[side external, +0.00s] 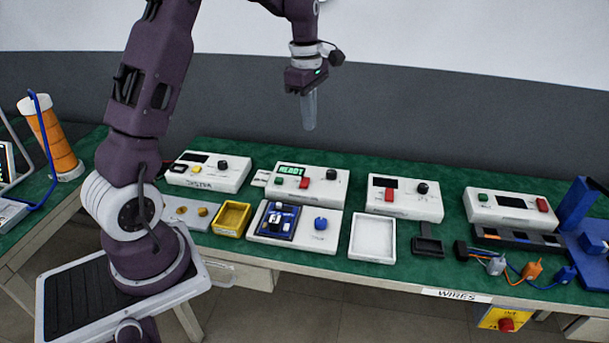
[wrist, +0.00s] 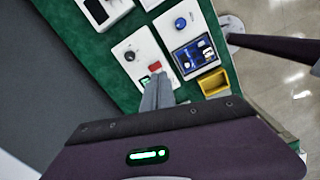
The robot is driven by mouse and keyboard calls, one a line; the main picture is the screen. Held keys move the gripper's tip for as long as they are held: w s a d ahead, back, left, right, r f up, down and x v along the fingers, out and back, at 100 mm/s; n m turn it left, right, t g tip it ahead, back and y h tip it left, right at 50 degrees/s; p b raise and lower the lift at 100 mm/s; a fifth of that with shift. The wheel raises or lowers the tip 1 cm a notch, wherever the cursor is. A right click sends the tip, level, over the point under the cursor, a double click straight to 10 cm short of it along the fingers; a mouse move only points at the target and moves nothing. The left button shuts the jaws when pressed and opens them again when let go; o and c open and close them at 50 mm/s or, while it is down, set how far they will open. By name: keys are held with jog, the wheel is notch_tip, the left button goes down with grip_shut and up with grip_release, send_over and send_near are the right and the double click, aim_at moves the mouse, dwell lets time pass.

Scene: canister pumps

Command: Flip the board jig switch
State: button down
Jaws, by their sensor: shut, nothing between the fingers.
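The board jig is a white box (side external: 266,236) at the front middle of the green bench, holding a blue circuit board (side external: 280,222). A round blue knob (side external: 320,224) sits on its right part; I cannot tell whether this is the switch or which way it is set. In the wrist view the blue board (wrist: 196,55) and blue knob (wrist: 180,22) lie beyond my fingers. My gripper (side external: 309,126) is shut and empty, pointing down, high above the bench and behind the jig. In the wrist view its fingers (wrist: 156,92) overlap the box behind the jig.
A white box with a lit READY display (side external: 293,170) and red switch (side external: 304,183) stands behind the jig. A yellow tray (side external: 231,217) is left of it, a white tray (side external: 373,238) right. More white boxes (side external: 405,205) line the bench. The air around my gripper is clear.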

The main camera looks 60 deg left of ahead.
aim_at(304, 183)
jog(key=w+a+f+n, duration=0.1)
jog(key=a+f+n, duration=0.2)
jog(key=a+f, duration=0.1)
jog(key=shift+w+a+f+n+g, duration=0.2)
jog(key=shift+f+n+g, duration=0.15)
jog(key=shift+f, duration=0.55)
notch_tip(304, 183, down, 14)
jog(key=shift+s+d+r, duration=0.1)
jog(key=shift+s+d, duration=0.05)
